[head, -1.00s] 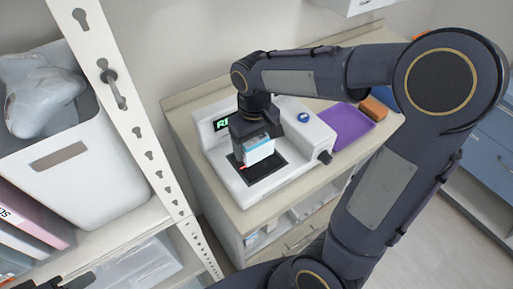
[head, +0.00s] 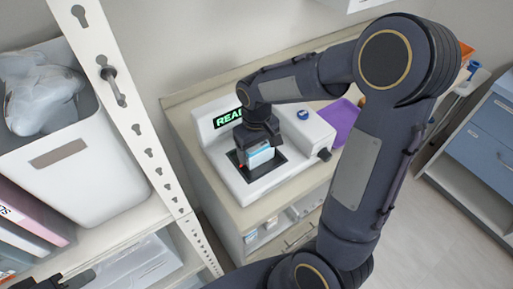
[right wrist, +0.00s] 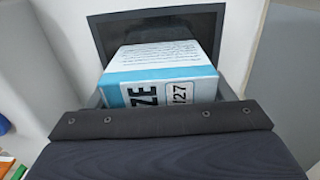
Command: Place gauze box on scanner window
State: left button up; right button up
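The gauze box (head: 260,157) is white and light blue, in my right gripper (head: 256,150) over the scanner. It also shows in the right wrist view (right wrist: 162,70), between the grey fingers with printed faces visible. My right gripper is shut on it. The scanner (head: 295,150) is a white unit on the counter. Its dark scanner window (head: 272,166) lies under the box; in the right wrist view the window (right wrist: 215,22) frames the box. I cannot tell whether the box touches it. A dark part of my left gripper (head: 72,281) shows at the bottom left edge; its fingers are unclear.
The scanner has a green lit display (head: 229,118) and a blue button (head: 303,114).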

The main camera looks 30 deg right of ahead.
jog(key=o, duration=0.4)
jog(key=shift+o, duration=0.2)
notch_tip(320, 180, up, 12)
jog(key=shift+f, duration=0.15)
jog(key=shift+s+r, duration=0.1)
jog(key=shift+r, duration=0.2)
jog(key=s+a+f+m+t+y, duration=0.1)
jog(key=s+a+t+y, duration=0.1)
jog(key=s, duration=0.6)
jog(key=s+a+f+m+t+y, duration=0.1)
jog(key=s+a+t, duration=0.1)
jog(key=s, duration=0.6)
jog(key=shift+s+m+t+y, duration=0.3)
jog(key=shift+s+t+y, duration=0.1)
jog(key=shift+t, duration=0.4)
